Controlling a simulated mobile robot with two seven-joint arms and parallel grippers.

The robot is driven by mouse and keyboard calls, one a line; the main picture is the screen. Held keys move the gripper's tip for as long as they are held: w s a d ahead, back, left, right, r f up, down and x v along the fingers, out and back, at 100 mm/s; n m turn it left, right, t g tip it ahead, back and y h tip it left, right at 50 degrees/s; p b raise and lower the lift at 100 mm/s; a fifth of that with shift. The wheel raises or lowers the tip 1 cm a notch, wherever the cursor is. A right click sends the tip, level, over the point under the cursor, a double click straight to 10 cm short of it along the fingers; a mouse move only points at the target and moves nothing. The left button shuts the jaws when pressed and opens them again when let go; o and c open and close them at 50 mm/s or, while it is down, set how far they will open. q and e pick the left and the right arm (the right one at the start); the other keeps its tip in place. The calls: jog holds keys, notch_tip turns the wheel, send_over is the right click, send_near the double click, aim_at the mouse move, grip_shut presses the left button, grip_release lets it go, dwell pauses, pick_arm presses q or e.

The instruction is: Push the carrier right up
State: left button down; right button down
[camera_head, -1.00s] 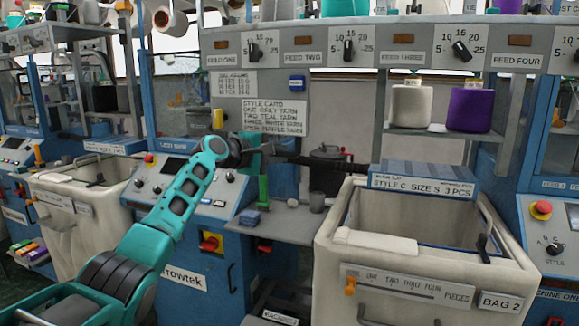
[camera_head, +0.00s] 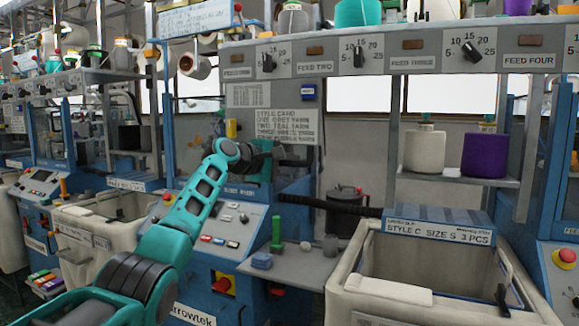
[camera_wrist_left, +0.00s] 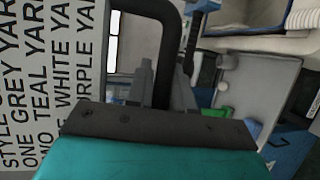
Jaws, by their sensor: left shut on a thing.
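My left arm reaches in from the left in the head view. Its gripper (camera_head: 283,160) is in front of the knitting machine, below the style card, and mostly hidden behind my wrist. In the left wrist view, my gripper's grey fingers (camera_wrist_left: 164,88) are shut on a black curved handle (camera_wrist_left: 176,22), which looks like part of the carrier. The carrier's body is not clear in either view. A dark horizontal bar (camera_head: 332,204) runs to the right, below the gripper. My right gripper is not in view.
A style card (camera_head: 286,124) hangs behind the gripper. Below is a grey shelf (camera_head: 300,270) with a green upright piece (camera_head: 277,232) and small items. An open cream bin (camera_head: 345,265) stands at right. Yarn cones (camera_head: 425,150) stand on a rack.

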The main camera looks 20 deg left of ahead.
pick_arm(q)
jog(key=shift+r, duration=0.65)
jog(key=c, duration=1.1)
grip_release()
jog(key=shift+f, duration=0.25)
jog(key=shift+f, duration=0.15)
jog(key=shift+s+a, duration=0.25)
jog(key=shift+s, duration=0.15)
jog(key=b+v, duration=0.2)
jog(key=v, duration=1)
jog(key=shift+b, duration=0.35)
